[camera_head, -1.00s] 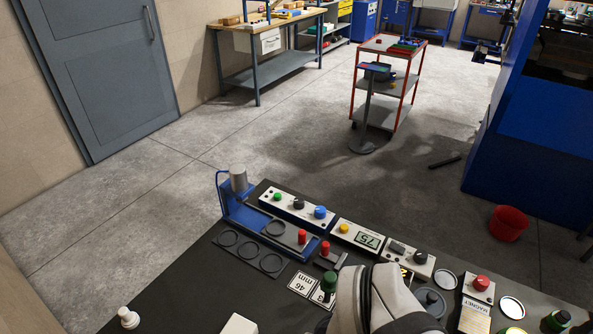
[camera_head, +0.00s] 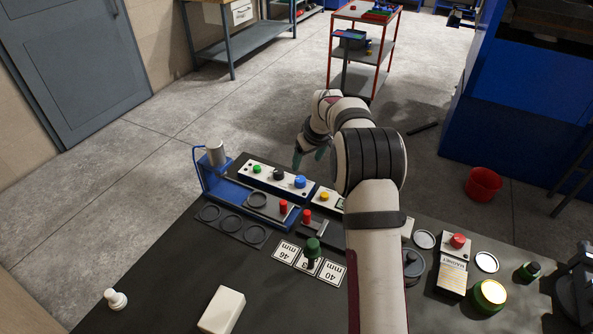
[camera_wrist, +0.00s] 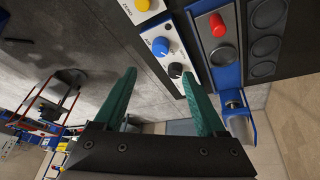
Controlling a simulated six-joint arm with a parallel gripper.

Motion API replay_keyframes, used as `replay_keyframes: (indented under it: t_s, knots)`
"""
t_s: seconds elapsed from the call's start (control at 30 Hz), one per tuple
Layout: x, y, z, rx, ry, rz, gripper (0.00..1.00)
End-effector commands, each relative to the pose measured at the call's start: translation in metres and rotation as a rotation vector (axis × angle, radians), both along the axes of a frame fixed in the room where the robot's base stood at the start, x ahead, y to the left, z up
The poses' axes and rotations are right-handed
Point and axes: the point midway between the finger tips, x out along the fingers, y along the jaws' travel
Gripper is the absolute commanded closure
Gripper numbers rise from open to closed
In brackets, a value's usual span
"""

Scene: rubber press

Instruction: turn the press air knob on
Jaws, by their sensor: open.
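The press control panel (camera_head: 262,181) is a light strip on a blue base with a green button (camera_head: 257,169), a black knob (camera_head: 278,174) and a blue knob (camera_head: 300,181). In the wrist view the blue knob (camera_wrist: 161,46) has a partly readable label, apparently "AIR", beside it. The black knob (camera_wrist: 175,70) is next to it, close to one fingertip. My gripper (camera_head: 309,157) is at the far side of the panel, near the blue knob. Its teal fingers are apart and empty in the wrist view (camera_wrist: 159,73). The green button is not visible there.
A green-topped stamp (camera_head: 312,247) stands nearer.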

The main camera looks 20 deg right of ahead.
Motion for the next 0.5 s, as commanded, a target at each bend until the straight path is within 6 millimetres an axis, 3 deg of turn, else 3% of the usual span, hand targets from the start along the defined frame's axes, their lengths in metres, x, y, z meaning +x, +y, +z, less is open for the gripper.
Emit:
replay_keyframes:
  t_s: [0.1, 0.3, 0.5]
  knots:
    - [0.013, 0.001, -0.035, 0.001, 0.003, -0.001, 0.27]
    - [0.034, 0.003, -0.085, 0.001, 0.002, -0.001, 0.27]
    - [0.044, 0.003, -0.106, 0.001, 0.001, -0.002, 0.27]
